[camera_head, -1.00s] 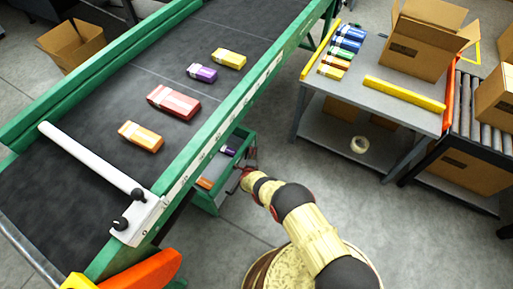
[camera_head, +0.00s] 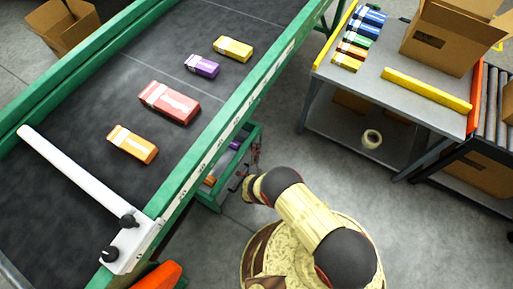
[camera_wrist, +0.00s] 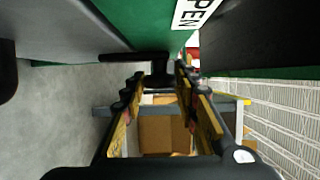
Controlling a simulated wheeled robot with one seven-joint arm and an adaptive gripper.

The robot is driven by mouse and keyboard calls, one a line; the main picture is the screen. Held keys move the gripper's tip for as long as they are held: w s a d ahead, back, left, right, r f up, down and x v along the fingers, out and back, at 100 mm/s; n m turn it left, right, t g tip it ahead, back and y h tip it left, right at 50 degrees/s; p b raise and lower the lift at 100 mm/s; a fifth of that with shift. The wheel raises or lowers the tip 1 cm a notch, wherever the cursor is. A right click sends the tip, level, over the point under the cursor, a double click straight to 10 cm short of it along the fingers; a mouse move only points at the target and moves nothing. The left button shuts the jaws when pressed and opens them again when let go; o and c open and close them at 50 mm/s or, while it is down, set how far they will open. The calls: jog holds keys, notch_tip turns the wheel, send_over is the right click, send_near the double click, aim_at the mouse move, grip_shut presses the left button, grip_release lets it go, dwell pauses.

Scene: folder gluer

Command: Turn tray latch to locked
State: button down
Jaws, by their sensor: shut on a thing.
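The green-framed tray (camera_head: 209,201) sits under the near side of the conveyor, with small purple and orange boxes in it. My gripper (camera_head: 247,187) is at the tray's right end; its fingers are small and partly hidden there. In the wrist view, my gripper (camera_wrist: 160,78) is closed around the stem of a black latch handle (camera_wrist: 122,57) set against a green panel. The handle's bar reaches left across the picture. A white label (camera_wrist: 196,12) on the panel shows the letters "PEN"; its start is cut off.
The conveyor (camera_head: 186,68) carries several cartons and a white guide bar (camera_head: 75,175). A grey table (camera_head: 395,85) with several small boxes and a large cardboard box (camera_head: 446,40) stands at the right. Floor is clear between the conveyor and that table.

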jog(key=shift+d, duration=0.1)
jog(key=c, duration=1.3)
grip_release()
jog(key=shift+c, duration=0.2)
jog(key=v, duration=1.2)
